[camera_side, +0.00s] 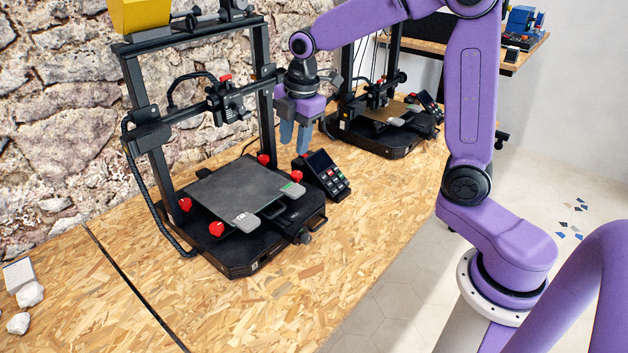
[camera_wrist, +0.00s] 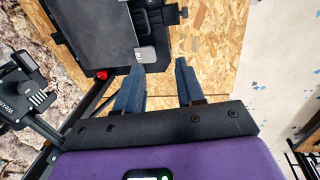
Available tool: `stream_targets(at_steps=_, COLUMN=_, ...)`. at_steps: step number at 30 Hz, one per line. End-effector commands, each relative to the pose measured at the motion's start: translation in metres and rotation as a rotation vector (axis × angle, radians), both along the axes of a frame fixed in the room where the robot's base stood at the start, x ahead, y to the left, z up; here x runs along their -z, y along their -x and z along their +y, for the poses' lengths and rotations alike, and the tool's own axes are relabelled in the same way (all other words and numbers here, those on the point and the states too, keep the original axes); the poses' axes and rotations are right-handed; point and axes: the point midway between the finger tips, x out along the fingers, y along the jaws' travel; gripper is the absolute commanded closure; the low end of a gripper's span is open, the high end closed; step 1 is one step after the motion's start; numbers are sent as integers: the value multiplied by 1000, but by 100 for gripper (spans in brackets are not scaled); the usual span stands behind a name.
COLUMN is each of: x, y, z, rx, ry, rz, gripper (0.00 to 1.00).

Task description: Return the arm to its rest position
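My gripper (camera_side: 294,137) hangs above the wooden bench, to the right of the near printer's frame and above its control panel, with its fingers pointing down. In the wrist view my gripper (camera_wrist: 160,75) has its two blue-grey fingers apart with nothing between them, so it is open and empty. My purple arm reaches in from the right and bends over the bench.
The near printer (camera_side: 240,195) has a grey bed, red knobs and a control panel (camera_side: 322,175). A second printer (camera_side: 385,125) stands behind. The bench front (camera_side: 350,240) is clear. White lumps (camera_side: 28,295) lie at the left.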

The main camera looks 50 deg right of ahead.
Motion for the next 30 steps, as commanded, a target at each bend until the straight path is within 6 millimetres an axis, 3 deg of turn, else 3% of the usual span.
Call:
stream_targets(at_steps=7, x=4, y=60, z=32, rx=89, ry=-39, rz=36, gripper=62)
stream_targets(at_steps=15, x=11, y=137, z=49, rx=208, ry=-66, rz=82, gripper=62)
stream_targets(at_steps=24, x=23, y=225, z=44, rx=339, ry=-71, rz=130, gripper=62)
stream_targets(at_steps=30, x=31, y=271, z=32, rx=417, ry=-64, rz=151, gripper=62)
